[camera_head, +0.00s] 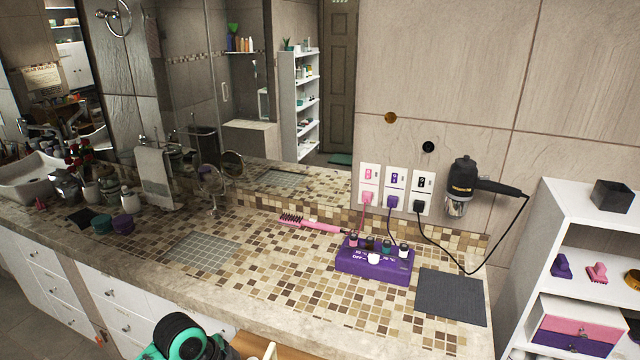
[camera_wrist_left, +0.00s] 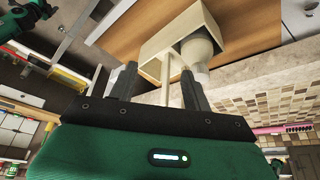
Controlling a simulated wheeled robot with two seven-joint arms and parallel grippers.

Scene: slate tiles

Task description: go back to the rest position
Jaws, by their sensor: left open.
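My left arm shows at the bottom edge of the head view as a green and black link; its gripper is not seen there. In the left wrist view my left gripper (camera_wrist_left: 158,76) is open, its two dark fingers apart. A cream open-sided holder (camera_wrist_left: 180,40) with a rounded whitish object (camera_wrist_left: 199,50) in it lies just beyond the fingertips. A thin cream bar shows between the fingers; I cannot tell whether anything touches them. My right gripper is not in view.
The tiled counter (camera_head: 290,262) carries a pink brush (camera_head: 312,223), a purple block (camera_head: 374,262) and a dark mat (camera_head: 451,295). A black hair dryer (camera_head: 470,180) hangs on the wall. A white shelf (camera_head: 520,270) stands right. A wooden panel (camera_wrist_left: 245,30) is behind the holder.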

